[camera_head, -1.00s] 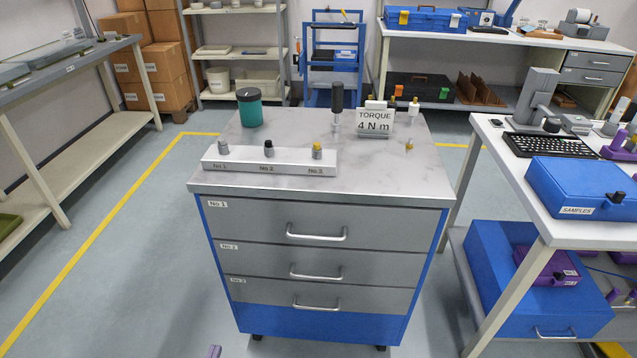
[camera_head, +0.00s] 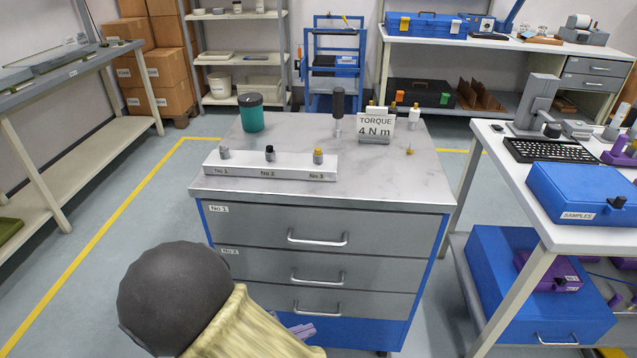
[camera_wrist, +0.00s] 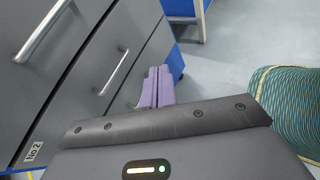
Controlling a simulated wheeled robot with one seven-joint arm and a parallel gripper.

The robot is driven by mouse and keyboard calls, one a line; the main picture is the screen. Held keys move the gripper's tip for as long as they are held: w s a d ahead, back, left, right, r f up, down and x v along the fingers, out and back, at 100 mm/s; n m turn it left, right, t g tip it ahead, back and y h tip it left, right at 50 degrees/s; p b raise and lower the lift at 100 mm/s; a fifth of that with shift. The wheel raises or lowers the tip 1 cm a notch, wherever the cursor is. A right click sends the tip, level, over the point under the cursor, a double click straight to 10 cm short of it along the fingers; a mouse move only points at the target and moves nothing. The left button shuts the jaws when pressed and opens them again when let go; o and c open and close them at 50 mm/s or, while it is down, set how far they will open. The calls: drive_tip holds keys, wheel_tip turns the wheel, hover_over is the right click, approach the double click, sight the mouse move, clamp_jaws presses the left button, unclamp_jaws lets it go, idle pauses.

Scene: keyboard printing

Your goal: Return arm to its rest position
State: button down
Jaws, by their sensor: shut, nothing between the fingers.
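My gripper (camera_head: 302,331) shows only as purple fingertips low in the head view, beyond my arm, in front of the lower part of the drawer cabinet (camera_head: 428,250). In the wrist view the purple fingers (camera_wrist: 158,87) lie together, shut and empty, near the cabinet's drawer fronts. I cannot tell the exact gap to the cabinet. My own arm, with a dark rounded joint and a pale link, fills the lower left middle of the head view. It hides part of the lower drawers.
The cabinet's drawers look shut, with handles (camera_head: 317,241) sticking out. On its top stand a holder block (camera_head: 270,170), a green cup (camera_head: 250,112) and a torque sign (camera_head: 375,127). A white table (camera_head: 500,160) stands right. Open floor (camera_head: 120,240) lies left.

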drive_tip(key=s+d+r+m+g+y, duration=0.15)
drive_tip(key=d+r+m+y, duration=0.35)
drive_tip(key=d+m, duration=0.6)
drive_tip(key=d+r+m+g+y, duration=0.3)
drive_tip(key=d+r+m+y, duration=0.2)
drive_tip(key=d+m, duration=0.5)
wheel_tip(320, 180, up, 26)
drive_tip(key=a+m+p, duration=0.1)
drive_tip(key=a+p, duration=0.1)
drive_tip(key=p, duration=2.4)
drive_tip(key=shift+a+m, duration=0.15)
drive_tip(key=shift+m, duration=0.25)
drive_tip(key=shift+w+g, duration=0.1)
drive_tip(key=shift+g, duration=0.15)
